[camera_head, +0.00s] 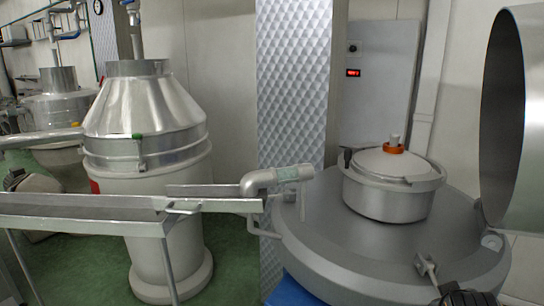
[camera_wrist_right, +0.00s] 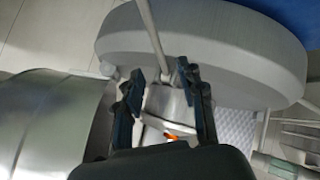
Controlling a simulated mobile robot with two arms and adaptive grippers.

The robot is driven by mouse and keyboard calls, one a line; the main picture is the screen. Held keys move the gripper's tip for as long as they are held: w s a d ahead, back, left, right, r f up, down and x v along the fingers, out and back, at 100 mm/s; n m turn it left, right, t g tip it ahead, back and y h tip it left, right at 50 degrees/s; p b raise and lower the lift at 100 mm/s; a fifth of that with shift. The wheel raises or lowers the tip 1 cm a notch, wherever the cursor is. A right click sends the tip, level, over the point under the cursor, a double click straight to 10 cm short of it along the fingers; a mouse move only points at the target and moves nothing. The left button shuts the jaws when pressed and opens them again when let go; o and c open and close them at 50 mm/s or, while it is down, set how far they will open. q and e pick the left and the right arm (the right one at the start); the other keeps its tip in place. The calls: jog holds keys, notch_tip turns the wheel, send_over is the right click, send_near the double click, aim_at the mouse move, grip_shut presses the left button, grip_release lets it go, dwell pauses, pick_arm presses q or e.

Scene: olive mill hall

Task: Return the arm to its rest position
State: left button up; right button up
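My right gripper shows in the right wrist view (camera_wrist_right: 162,74) with its two dark fingers spread apart, open, with nothing clearly held between them. Beyond the fingers is part of a grey metal vessel with an orange piece (camera_wrist_right: 172,136). A dark part of my right arm (camera_head: 465,298) shows at the bottom right edge of the head view, beside a thin metal lever (camera_head: 428,268) on the large round machine. A thin rod (camera_wrist_right: 151,28) passes behind the fingertips in the wrist view; I cannot tell whether they touch it. My left gripper is not in view.
The large round grey machine (camera_head: 345,257) carries a lidded metal pot (camera_head: 385,197) with an orange collar. A big metal cylinder (camera_head: 503,110) hangs at the right edge. A metal trough (camera_head: 90,215) and a cone-topped tank (camera_head: 150,200) stand at left. Green floor (camera_head: 235,255) lies between.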

jog(key=s+a+f+n+g+y, duration=0.1)
jog(key=s+a+f+g+y, duration=0.15)
jog(key=s+a+f, duration=0.7)
jog(key=s+a+f+g+y, duration=0.25)
jog(key=s+a+f, duration=0.45)
jog(key=s+f, duration=0.6)
notch_tip(320, 180, down, 30)
jog(key=s+g+b, duration=0.1)
jog(key=s+b, duration=0.2)
jog(key=b, duration=0.4)
jog(key=s+d+f+b, duration=0.1)
jog(key=s+f+b, duration=0.2)
jog(key=s+f, duration=0.5)
jog(key=s+d+f+g+b, duration=0.1)
jog(key=s+d+f+b, duration=0.1)
jog(key=s+f, duration=0.6)
notch_tip(320, 180, down, 7)
jog(key=shift+s+d+f+b, duration=0.15)
jog(key=shift+s+d+b, duration=0.15)
jog(key=shift+b, duration=0.35)
jog(key=shift+s, duration=0.1)
